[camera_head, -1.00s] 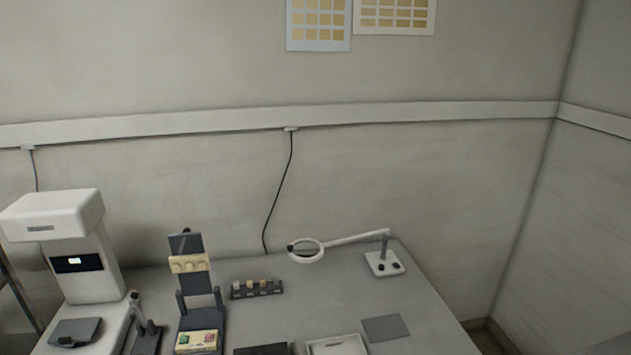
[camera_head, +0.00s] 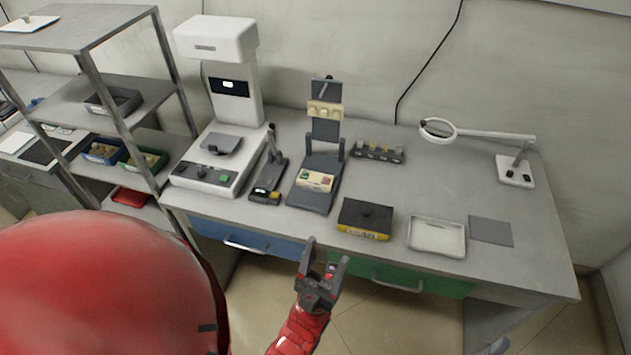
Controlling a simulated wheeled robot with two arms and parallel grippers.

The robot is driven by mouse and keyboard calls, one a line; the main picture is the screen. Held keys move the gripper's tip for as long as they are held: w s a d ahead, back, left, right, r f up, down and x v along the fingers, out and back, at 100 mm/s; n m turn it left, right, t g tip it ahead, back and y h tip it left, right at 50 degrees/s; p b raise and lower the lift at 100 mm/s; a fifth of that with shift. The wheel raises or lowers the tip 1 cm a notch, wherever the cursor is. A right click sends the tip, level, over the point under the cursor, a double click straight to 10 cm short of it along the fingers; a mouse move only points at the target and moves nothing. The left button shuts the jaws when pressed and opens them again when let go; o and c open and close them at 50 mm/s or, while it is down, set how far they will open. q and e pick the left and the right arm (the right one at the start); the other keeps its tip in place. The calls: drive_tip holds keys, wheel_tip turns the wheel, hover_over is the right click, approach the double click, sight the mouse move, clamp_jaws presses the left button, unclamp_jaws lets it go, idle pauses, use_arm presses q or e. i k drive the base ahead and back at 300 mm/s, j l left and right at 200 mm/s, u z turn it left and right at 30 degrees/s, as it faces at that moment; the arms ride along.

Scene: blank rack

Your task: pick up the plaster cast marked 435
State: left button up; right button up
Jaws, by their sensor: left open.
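No marking 435 is readable in the head view. A dark holder (camera_head: 377,154) with several small pale pieces stands at the back of the grey bench (camera_head: 400,190); which of them, if any, is the cast I cannot tell. A dark upright stand (camera_head: 326,128) carries a cream block with small knobs (camera_head: 324,110), and a cream, red and green piece (camera_head: 315,181) lies on its base. My left gripper (camera_head: 328,251) is open and empty, in front of the bench's front edge, apart from all of these. My right gripper is not in view.
A white machine (camera_head: 232,95) stands at the bench's left end, beside a shelf rack (camera_head: 120,105) with bins. A black and yellow box (camera_head: 365,219), a white tray (camera_head: 437,236) and a grey mat (camera_head: 490,231) lie along the front. A ring magnifier (camera_head: 438,131) reaches over the back right.

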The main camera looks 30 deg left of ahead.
sight(314, 183)
drive_tip(key=i+l, duration=0.75)
drive_tip(key=l, duration=0.25)
drive_tip(key=i+u, duration=0.1)
drive_tip(key=u, duration=1.6)
drive_tip(key=i, duration=0.45)
